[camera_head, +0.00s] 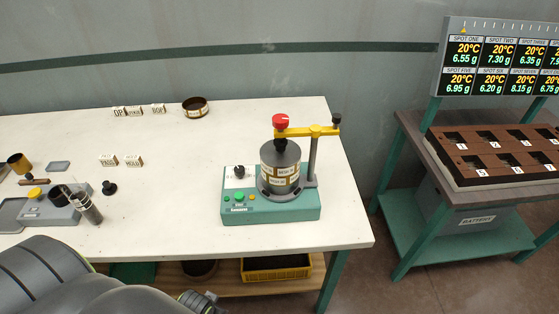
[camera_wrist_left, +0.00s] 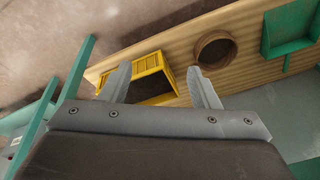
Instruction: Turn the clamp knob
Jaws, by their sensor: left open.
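The clamp knob (camera_head: 280,121) is red and sits on top of a yellow clamp arm (camera_head: 306,131) over a dark drum (camera_head: 280,164) with labels. The drum stands on a green machine base (camera_head: 270,207) with buttons, near the right end of the white table. My left gripper (camera_head: 203,299) is low at the bottom of the head view, below the table's front edge and well apart from the knob. In the left wrist view the left gripper's fingers (camera_wrist_left: 160,82) are spread apart with nothing between them. My right gripper is not in view.
The white table (camera_head: 200,215) has small label blocks (camera_head: 120,161), a dark ring (camera_head: 195,107) and a cluster of parts at the left. A yellow crate (camera_head: 276,268) is on the shelf below. A rack with numbered slots (camera_head: 500,153) stands right.

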